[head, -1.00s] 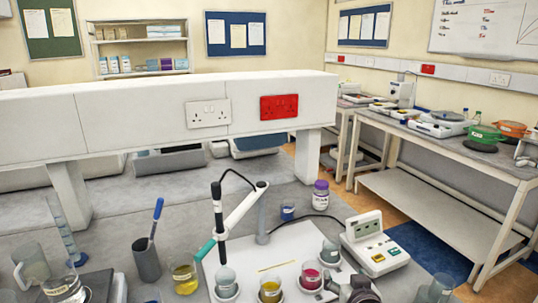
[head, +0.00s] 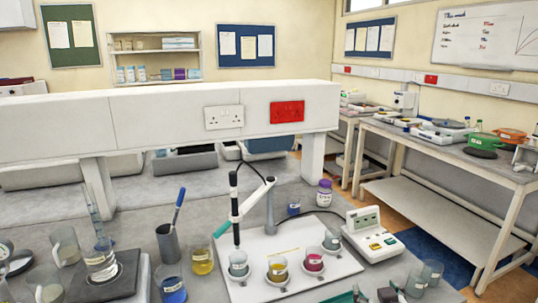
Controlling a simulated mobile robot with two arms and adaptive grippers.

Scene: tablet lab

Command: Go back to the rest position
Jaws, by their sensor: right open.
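My right gripper (head: 368,296) shows only at the bottom edge, just right of the tray's near edge. Its dark fingertips are apart with nothing visible between them; the rest of it is cut off. My left gripper is not in view. On the bench, a white tray (head: 268,246) holds cups with grey (head: 238,264), yellow (head: 278,270) and red (head: 314,262) contents, and another grey cup (head: 332,240). A probe (head: 234,205) on a stand arm points down at the left grey cup. The meter (head: 372,236) stands right of the tray.
Clear beakers (head: 415,280) stand right of my right gripper. At left are a beaker on a dark plate (head: 125,285), blue (head: 173,290) and yellow (head: 203,262) beakers, and a grey pot (head: 168,243). A purple-capped jar (head: 324,194) stands behind. A raised socket rail (head: 160,115) crosses the back.

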